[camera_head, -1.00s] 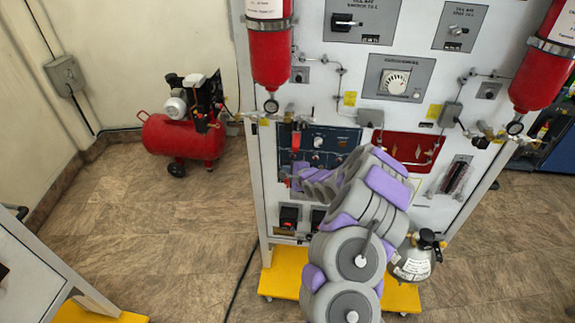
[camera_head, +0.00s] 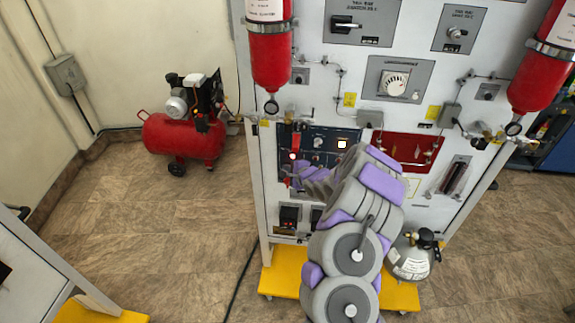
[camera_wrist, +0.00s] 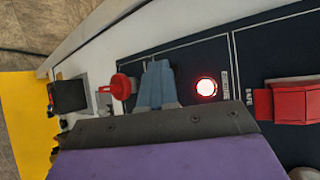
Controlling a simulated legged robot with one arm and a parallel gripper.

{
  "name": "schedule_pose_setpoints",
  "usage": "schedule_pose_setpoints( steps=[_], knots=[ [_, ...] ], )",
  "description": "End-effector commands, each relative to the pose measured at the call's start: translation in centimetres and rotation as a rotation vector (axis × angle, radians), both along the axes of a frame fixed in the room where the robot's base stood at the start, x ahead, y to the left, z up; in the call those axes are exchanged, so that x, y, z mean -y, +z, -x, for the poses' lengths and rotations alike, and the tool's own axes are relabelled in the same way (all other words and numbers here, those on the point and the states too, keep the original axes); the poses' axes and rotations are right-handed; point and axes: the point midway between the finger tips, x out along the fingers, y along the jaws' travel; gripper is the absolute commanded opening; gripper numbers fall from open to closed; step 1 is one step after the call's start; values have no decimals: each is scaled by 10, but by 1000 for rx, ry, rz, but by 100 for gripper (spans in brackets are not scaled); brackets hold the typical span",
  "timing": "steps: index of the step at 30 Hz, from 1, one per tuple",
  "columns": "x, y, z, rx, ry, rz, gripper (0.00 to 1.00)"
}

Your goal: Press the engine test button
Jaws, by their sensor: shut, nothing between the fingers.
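A round button (camera_wrist: 207,88) glows red-white on the dark blue panel (camera_wrist: 190,60) in the wrist view. Its label is too small to read, so I cannot tell for sure that it is the engine test button. My gripper (camera_wrist: 157,75) is shut and empty, its blue-grey fingers over the panel just left of the lit button, apart from it in the picture. In the head view my gripper (camera_head: 294,176) is low at the left of the dark panel (camera_head: 318,132), where a red light and a white-orange light (camera_head: 341,144) glow. My arm hides part of the panel.
A red knob (camera_wrist: 122,86) is close left of my fingers, and a red switch cover (camera_wrist: 290,98) is at the right. Red cylinders (camera_head: 270,50) hang on the trainer's front. A red compressor (camera_head: 184,138) stands on the floor at the left.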

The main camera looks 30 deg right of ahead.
Motion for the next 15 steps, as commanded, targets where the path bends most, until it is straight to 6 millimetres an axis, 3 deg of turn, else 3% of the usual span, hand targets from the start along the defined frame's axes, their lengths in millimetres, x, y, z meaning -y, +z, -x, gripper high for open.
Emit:
schedule_pose_setpoints(
  steps=[15],
  knots=[
    [-3,-1,4,0,-1,-2,0]
  ],
)
